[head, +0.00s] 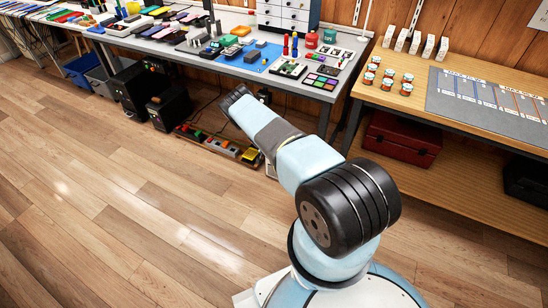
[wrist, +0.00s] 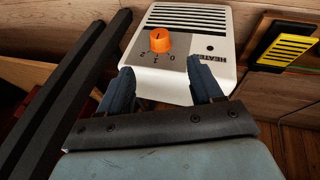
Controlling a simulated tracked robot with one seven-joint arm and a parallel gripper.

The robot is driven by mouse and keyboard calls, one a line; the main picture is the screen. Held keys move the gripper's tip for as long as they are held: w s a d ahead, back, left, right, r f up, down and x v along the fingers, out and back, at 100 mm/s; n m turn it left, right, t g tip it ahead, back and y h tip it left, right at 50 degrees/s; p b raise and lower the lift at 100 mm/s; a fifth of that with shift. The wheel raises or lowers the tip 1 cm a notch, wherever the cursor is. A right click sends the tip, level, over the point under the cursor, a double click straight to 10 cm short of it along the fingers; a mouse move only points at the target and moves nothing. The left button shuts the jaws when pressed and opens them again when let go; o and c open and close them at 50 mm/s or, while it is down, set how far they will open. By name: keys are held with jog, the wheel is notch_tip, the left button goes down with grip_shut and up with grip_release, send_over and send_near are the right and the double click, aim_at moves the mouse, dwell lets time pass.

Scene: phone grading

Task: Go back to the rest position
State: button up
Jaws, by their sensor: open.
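My gripper (wrist: 161,66) shows in the wrist view as two dark blue fingers spread apart with nothing between them. Beyond the fingertips is a white box (wrist: 220,50) with black slots, an orange knob and the numbers 0 to 3. I cannot tell whether the fingers touch it. In the head view my arm reaches away over the floor toward the benches, and my gripper is hidden there.
A grey workbench (head: 225,64) with phones, trays and tools stands at the back. A wooden bench (head: 378,92) with small jars and a grey mat (head: 440,92) is at the right. Dark bars (wrist: 75,70) pass close left of my gripper. The wooden floor (head: 110,210) is clear at left.

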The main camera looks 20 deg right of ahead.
jog(key=shift+a+r, duration=0.25)
jog(key=shift+r, duration=0.2)
